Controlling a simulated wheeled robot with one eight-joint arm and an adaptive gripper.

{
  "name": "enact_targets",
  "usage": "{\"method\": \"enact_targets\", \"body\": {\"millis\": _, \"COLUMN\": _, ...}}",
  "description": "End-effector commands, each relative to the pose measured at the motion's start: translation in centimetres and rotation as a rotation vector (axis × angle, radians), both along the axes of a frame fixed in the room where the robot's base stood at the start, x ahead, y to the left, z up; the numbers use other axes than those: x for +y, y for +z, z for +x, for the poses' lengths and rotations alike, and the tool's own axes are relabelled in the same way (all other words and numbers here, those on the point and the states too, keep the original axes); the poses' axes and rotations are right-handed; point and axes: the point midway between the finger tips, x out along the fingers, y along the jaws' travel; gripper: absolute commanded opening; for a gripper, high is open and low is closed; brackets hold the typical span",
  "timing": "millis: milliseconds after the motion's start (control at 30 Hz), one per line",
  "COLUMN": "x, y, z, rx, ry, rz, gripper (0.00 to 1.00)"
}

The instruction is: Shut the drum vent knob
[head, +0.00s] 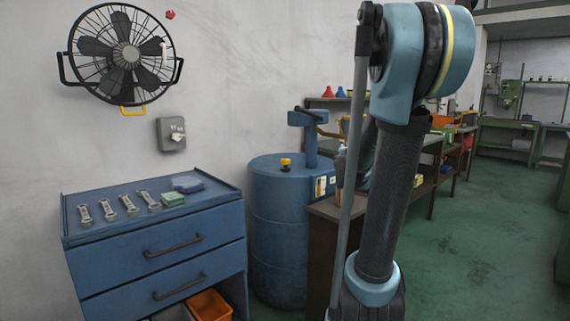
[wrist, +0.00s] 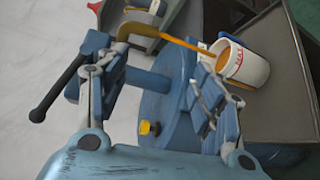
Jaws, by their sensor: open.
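The yellow drum vent knob (head: 286,163) stands on top of the blue drum (head: 278,225), left of the drum's blue pump (head: 309,130). In the wrist view the knob (wrist: 149,128) shows on the drum top (wrist: 177,110), low in the picture near the edge of my gripper's body. My gripper (wrist: 158,72) is open and empty, its fingers spread to either side. The knob lies in the gap between the fingers in the picture, apparently below and not touched. In the head view my arm stands right of the drum and the gripper is not clearly visible.
A blue drawer cabinet (head: 158,255) with several wrenches stands left of the drum. A dark workbench (head: 325,212) is close on the right. A white container (wrist: 242,65) with red lettering stands near the right finger. The pump rises beside the knob. Green floor (head: 450,250) is open at right.

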Motion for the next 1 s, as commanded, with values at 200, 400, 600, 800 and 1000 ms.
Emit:
{"method": "enact_targets", "body": {"millis": 200, "x": 2.4, "y": 2.0, "z": 5.6, "rx": -0.096, "ry": 0.184, "rz": -0.351, "gripper": 0.61}}
{"method": "enact_targets", "body": {"millis": 400, "x": 6.2, "y": 1.7, "z": 9.5, "rx": -0.186, "ry": 0.353, "rz": -0.679, "gripper": 0.61}}
{"method": "enact_targets", "body": {"millis": 600, "x": 9.9, "y": -1.2, "z": 12.2, "rx": -0.27, "ry": 0.535, "rz": -1.003, "gripper": 0.61}}
{"method": "enact_targets", "body": {"millis": 800, "x": 12.8, "y": -5.4, "z": 13.4, "rx": -0.346, "ry": 0.7, "rz": -1.264, "gripper": 0.61}}
{"method": "enact_targets", "body": {"millis": 1000, "x": 14.1, "y": -8.2, "z": 13.6, "rx": -0.39, "ry": 0.791, "rz": -1.391, "gripper": 0.61}}
